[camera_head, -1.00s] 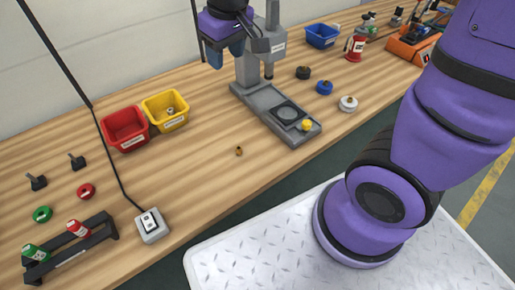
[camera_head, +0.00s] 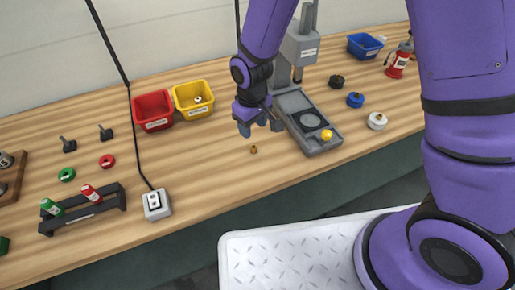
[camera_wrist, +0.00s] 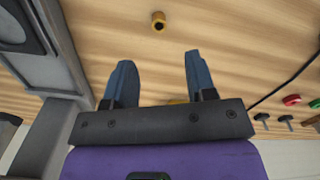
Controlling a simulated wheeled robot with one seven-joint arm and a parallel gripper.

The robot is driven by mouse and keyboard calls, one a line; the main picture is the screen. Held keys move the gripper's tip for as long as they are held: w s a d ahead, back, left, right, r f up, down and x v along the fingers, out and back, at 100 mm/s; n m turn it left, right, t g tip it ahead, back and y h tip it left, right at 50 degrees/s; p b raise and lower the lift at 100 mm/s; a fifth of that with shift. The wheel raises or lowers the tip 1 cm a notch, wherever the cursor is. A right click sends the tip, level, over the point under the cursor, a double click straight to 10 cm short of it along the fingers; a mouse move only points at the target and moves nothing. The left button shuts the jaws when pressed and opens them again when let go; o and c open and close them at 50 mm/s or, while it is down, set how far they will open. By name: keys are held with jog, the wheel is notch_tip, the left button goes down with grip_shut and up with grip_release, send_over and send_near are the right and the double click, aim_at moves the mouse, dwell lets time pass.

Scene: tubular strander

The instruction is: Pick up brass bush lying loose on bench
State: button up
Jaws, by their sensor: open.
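The small brass bush (camera_head: 254,149) lies loose on the bare wood of the bench (camera_head: 214,158), left of the grey press base. In the wrist view the brass bush (camera_wrist: 158,20) shows at the top, beyond my fingertips and roughly in line with the gap between them. My gripper (camera_head: 260,128) hangs above the bench behind the bush in the head view. In the wrist view its two blue fingers (camera_wrist: 160,60) are spread apart with nothing between them. The gripper does not touch the bush.
Red (camera_head: 153,110) and yellow (camera_head: 193,98) bins stand behind left. A switch box (camera_head: 156,205) with a black cable is at left. Bench around the bush is clear.

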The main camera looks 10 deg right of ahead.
aim_at(254, 146)
jog(key=shift+s+d+f, duration=0.1)
jog(key=shift+f, duration=2.15)
jog(key=shift+d+f, duration=0.1)
jog(key=shift+f, duration=2.1)
grip_shut()
